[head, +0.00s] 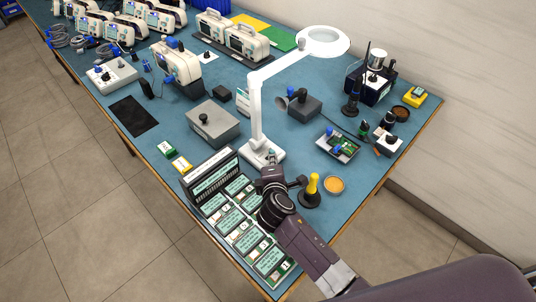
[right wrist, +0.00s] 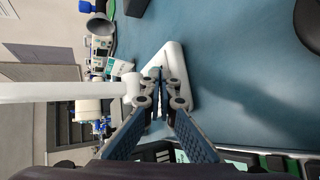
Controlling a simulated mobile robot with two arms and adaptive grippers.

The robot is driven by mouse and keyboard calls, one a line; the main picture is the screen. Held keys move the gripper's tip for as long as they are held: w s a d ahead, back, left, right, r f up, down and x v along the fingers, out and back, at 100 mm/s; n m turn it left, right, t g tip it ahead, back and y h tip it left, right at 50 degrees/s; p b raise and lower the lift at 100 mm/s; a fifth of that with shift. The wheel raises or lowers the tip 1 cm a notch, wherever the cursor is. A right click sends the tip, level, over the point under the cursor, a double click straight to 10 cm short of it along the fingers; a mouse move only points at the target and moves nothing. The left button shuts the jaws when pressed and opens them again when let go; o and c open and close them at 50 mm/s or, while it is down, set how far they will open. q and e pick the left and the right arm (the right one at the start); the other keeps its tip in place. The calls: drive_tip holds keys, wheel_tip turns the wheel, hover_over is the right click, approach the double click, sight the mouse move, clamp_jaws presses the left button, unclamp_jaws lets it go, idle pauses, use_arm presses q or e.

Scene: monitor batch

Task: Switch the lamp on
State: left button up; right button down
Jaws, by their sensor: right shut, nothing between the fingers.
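The lamp (head: 256,110) is white, with a base, an upright post, an angled arm and a round ring head (head: 322,41). Its base (head: 262,153) stands on the blue table. My right gripper (head: 270,157) is at the front of the lamp base, and its fingers are shut and empty. In the right wrist view the fingertips (right wrist: 161,73) overlap the lamp base (right wrist: 176,66); I cannot tell whether they touch it. The lamp post (right wrist: 60,92) runs in from the left there. The lamp's switch is not clear, hidden behind or near the fingers. My left gripper is not in view.
A rack of labelled green cards (head: 236,222) stands at the front left of my right arm. A grey box (head: 212,124) is left of the lamp. Monitors (head: 247,42) line the back.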

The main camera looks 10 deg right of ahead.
drive_tip(key=shift+s+d+r+p, duration=0.25)
drive_tip(key=shift+s+d+p, duration=0.3)
drive_tip(key=shift+s, duration=0.2)
drive_tip(key=shift+s+d+r+p, duration=0.2)
drive_tip(key=shift+s+d+p, duration=0.3)
drive_tip(key=shift+s, duration=0.25)
drive_tip(key=shift+s+d+r+p, duration=0.1)
drive_tip(key=shift+s+d+p, duration=0.4)
drive_tip(key=shift+s, duration=0.3)
